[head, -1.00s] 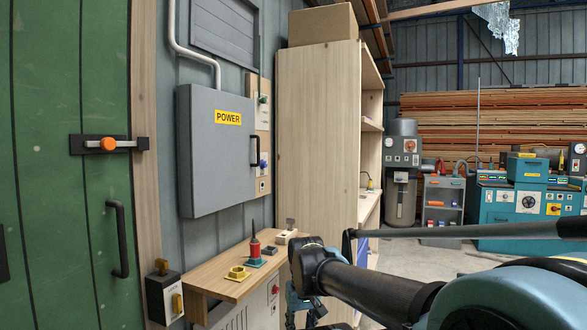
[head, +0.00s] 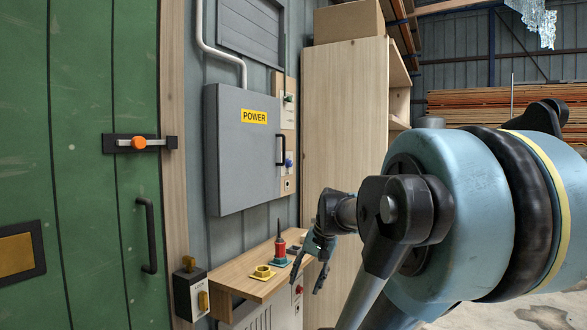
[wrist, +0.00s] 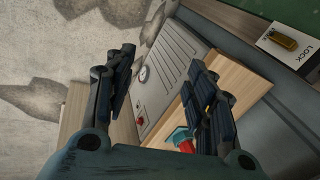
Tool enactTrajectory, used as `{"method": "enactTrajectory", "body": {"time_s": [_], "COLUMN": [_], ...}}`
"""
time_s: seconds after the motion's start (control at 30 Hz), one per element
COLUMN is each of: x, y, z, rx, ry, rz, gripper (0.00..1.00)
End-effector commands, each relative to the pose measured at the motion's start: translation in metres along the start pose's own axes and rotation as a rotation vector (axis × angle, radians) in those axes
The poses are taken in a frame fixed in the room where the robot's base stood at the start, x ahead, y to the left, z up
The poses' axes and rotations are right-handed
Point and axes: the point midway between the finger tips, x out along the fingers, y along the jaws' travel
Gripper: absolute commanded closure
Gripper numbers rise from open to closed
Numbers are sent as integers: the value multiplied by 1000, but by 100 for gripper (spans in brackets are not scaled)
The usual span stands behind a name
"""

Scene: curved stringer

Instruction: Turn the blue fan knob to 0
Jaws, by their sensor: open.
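The blue knob (head: 288,163) sits on a narrow wooden panel (head: 290,120) on the wall, just right of the grey POWER box (head: 240,165). It is small and partly behind the box's edge, so its setting cannot be read. My gripper (head: 308,275) is open and empty, pointing down near the right end of the wooden shelf, below and to the right of the knob. In the wrist view my gripper (wrist: 160,88) shows both fingers spread apart, with the shelf and a grey cabinet beyond. The knob is not in the wrist view.
A green knob (head: 289,98) is higher on the panel. The wooden shelf (head: 234,280) carries a yellow fitting (head: 262,272) and a red spiked tool (head: 279,246). A tall wooden cabinet (head: 340,120) stands close on the right; a green door (head: 70,150) is left.

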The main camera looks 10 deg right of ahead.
Motion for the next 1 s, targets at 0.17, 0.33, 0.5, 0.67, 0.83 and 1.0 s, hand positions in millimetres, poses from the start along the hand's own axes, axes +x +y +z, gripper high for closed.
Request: {"method": "enactTrajectory", "body": {"time_s": [0.17,0.33,0.5,0.67,0.83,1.0], "x": [-31,-57,-83,-106,-129,-150], "y": [-46,-83,-113,-135,-151,-156], "z": [-54,-109,-169,-229,-295,-362], "rx": [194,374,549,707,866,1015], "ry": [-37,-83,-141,-205,-285,-379], "rz": [-126,-244,-361,-470,-585,-699], "gripper": [50,50,50,50,50,50]}}
